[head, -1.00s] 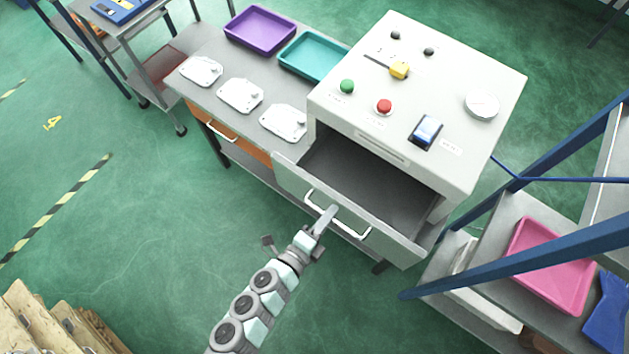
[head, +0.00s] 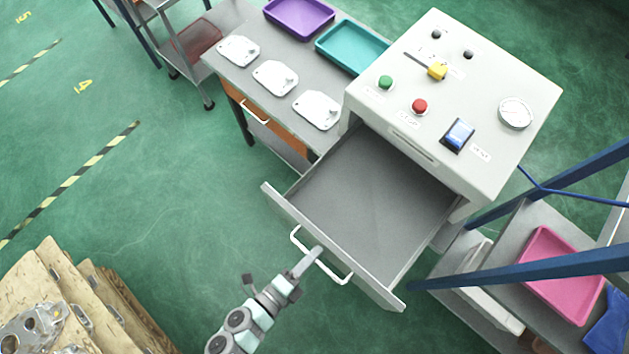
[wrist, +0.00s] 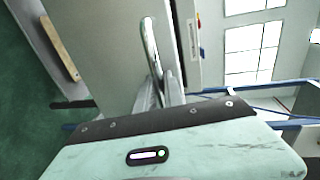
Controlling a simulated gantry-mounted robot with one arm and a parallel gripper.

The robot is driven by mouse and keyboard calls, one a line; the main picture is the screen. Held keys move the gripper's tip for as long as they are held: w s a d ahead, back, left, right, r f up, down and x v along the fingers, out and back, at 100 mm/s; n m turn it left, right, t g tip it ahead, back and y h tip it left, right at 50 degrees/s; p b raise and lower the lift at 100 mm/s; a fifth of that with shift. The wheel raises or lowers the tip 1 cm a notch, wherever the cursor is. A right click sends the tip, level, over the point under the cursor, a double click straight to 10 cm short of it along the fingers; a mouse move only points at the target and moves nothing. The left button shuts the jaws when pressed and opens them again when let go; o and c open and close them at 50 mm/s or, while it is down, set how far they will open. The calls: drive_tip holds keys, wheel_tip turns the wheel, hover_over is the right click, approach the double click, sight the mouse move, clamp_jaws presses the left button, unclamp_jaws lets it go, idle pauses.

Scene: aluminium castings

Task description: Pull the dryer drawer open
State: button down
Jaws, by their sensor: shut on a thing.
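The white bar handle (head: 338,277) is on the drawer's front panel. My gripper (head: 312,256) is shut on the handle near its middle. In the wrist view, the metal handle (wrist: 151,45) runs up from between my fingers (wrist: 160,92), against the pale drawer front (wrist: 108,50).
A workbench left of the dryer bears several white castings (head: 275,77), a purple tray (head: 299,15) and a teal tray (head: 350,46). A blue-framed rack with a pink tray (head: 562,275) stands close on the right. Wooden crates (head: 75,300) are at lower left. Green floor is clear between.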

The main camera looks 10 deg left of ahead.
drive_tip(key=c, duration=1.5)
unclamp_jaws()
drive_tip(key=shift+a, duration=0.1)
drive_tip(key=v, duration=1)
drive_tip(key=shift+s+a, duration=0.1)
drive_tip(key=shift+s, duration=0.25)
